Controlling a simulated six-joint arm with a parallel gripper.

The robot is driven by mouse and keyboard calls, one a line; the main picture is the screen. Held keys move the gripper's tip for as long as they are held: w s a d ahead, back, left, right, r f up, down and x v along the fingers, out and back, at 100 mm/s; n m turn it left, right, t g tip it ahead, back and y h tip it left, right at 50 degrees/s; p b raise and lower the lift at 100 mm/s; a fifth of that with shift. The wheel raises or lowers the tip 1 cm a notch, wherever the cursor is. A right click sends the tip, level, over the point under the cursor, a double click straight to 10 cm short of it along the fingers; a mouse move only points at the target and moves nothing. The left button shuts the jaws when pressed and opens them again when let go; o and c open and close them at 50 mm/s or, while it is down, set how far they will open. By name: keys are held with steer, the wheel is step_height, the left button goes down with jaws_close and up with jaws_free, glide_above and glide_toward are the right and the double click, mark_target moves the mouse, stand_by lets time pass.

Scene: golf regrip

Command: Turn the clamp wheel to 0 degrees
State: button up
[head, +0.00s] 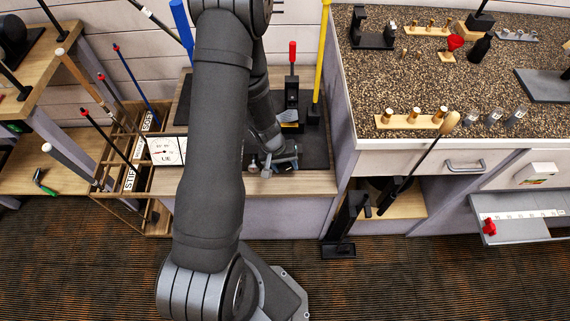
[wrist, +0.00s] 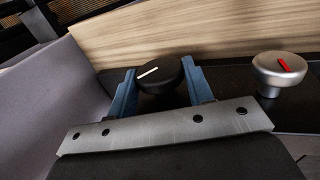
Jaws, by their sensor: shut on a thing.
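A round black wheel (wrist: 163,82) with a white pointer line on its top stands in the middle of the wrist view. The line slants from lower left to upper right. My gripper (wrist: 158,74) has one blue finger on each side of the wheel and is shut on it. A silver knob (wrist: 281,75) with a red mark stands to the right, apart from the fingers. In the head view my gripper (head: 281,160) is low at the front of the bench, and the wheel is too small and covered there to make out.
A wooden board (wrist: 215,32) rises behind the wheel. In the head view a red-topped black press (head: 292,92) and a yellow pole (head: 321,60) stand behind my gripper. A rack of clubs (head: 118,150) is to the left and a speckled counter (head: 430,85) to the right.

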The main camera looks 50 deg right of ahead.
steer(key=o, duration=1)
steer(key=shift+c, duration=0.2)
steer(key=v, duration=1.7)
steer(key=shift+r, duration=0.2)
